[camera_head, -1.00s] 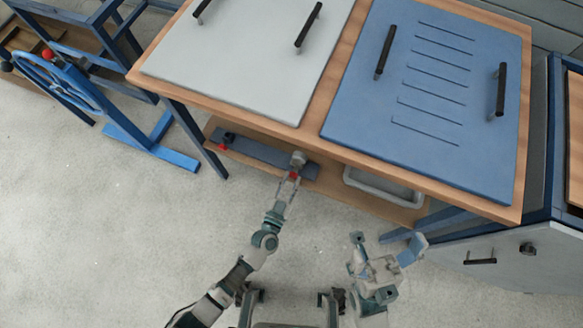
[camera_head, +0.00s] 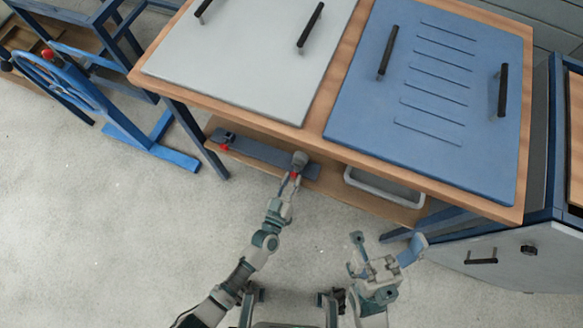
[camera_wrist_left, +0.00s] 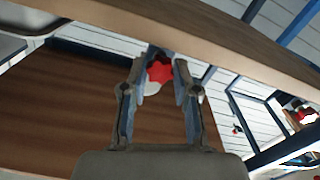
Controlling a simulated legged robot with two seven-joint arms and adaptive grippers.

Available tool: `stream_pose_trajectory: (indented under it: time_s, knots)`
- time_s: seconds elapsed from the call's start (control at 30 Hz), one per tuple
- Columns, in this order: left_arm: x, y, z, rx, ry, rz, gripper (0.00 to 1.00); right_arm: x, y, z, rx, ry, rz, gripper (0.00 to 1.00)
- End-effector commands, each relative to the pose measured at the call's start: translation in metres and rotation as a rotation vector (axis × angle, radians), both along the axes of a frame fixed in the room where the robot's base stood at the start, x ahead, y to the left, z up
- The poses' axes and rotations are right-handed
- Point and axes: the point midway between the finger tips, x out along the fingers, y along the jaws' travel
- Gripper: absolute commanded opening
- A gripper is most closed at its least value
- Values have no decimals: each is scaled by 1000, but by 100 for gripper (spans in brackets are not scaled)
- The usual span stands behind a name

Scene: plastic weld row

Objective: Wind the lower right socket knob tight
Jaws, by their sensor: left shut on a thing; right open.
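The lower right socket knob (camera_wrist_left: 160,71) is red and lobed. In the left wrist view it sits between the fingertips of my left gripper (camera_wrist_left: 158,82), with a pale round part beside it. In the head view my left gripper (camera_head: 289,185) reaches to the right end of the dark blue strip (camera_head: 262,152) on the lower shelf, at a grey round fitting (camera_head: 299,159). It is shut on the knob, which it mostly hides there. My right gripper (camera_head: 387,248) is open and empty, above the floor in front of the bench.
Another red knob (camera_head: 224,147) is at the strip's left end. A grey tray (camera_head: 383,190) stands on the shelf to the right. The bench top overhangs the shelf, with a white panel (camera_head: 245,60) and a blue panel (camera_head: 430,110). A blue handwheel (camera_head: 62,80) stands left.

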Motion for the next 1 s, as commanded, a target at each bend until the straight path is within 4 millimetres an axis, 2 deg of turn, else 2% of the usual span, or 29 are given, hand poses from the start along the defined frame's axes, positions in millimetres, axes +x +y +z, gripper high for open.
stream_pose_trajectory:
  time_s: [0.4,0.9,0.93,1.0]
  knots:
    - [2,2,3,-175,50,5,0,1,0,0,-2,-1,0,96]
    - [2,3,3,-194,56,6,0,1,0,1,-2,-4,0,96]
    - [2,3,3,-194,56,6,34,1,0,1,-2,-5,0,96]
    - [2,3,3,-194,56,6,52,1,1,1,-2,-5,0,96]
